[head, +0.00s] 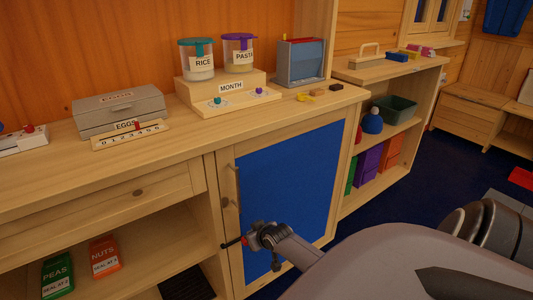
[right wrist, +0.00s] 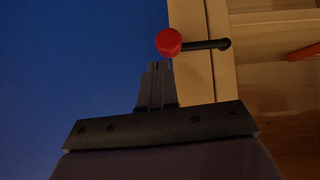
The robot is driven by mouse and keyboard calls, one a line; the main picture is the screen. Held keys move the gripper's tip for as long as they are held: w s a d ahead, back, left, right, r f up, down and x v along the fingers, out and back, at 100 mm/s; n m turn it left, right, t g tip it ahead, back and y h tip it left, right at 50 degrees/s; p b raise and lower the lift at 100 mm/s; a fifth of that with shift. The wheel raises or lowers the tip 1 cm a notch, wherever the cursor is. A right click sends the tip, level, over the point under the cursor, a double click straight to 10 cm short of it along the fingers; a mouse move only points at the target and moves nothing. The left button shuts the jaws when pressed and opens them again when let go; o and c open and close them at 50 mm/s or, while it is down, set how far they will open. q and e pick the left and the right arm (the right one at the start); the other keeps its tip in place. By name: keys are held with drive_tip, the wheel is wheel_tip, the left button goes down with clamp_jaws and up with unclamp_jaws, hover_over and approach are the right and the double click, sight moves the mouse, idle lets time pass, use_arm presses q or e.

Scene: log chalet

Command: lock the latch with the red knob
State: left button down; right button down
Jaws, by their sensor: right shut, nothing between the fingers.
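The latch is a dark rod with a red knob (right wrist: 169,42) at one end. In the right wrist view the rod (right wrist: 205,45) lies nearly level, from its dark pivot on the right to the knob on the left, across the seam at the wooden door edge. My left gripper is out of view.
A vertical door handle (head: 237,187) stands above the latch. An open shelf with a PEAS packet (head: 58,277) and a NUTS packet (head: 105,257) lies left of the door. The counter above holds an EGGS box (head: 120,108) and jars (head: 197,62).

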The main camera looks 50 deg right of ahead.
drive_tip(key=s+r+p, duration=0.6)
drive_tip(key=s+r, duration=0.1)
drive_tip(key=r, duration=0.2)
drive_tip(key=shift+s+a+r, duration=0.15)
drive_tip(key=shift+s+r, duration=0.1)
drive_tip(key=shift+s, duration=0.1)
idle(0.4)
drive_tip(key=s+a+r+n+y+p, duration=0.1)
drive_tip(key=s+a, duration=0.3)
drive_tip(key=a, duration=0.4)
drive_tip(key=s+a+r+n+y+p, duration=0.2)
drive_tip(key=s+a, duration=0.3)
drive_tip(key=a, duration=0.4)
drive_tip(key=s+a+r+n+t+y+p, duration=0.1)
drive_tip(key=s+a+r+y+p, duration=0.1)
drive_tip(key=s+a, duration=0.3)
drive_tip(key=a+r, duration=0.1)
drive_tip(key=a, duration=0.2)
drive_tip(key=shift+s+a+r+n+p, duration=0.15)
drive_tip(key=shift+a+r+n+p, duration=0.2)
drive_tip(key=shift+a+n+p, duration=0.05)
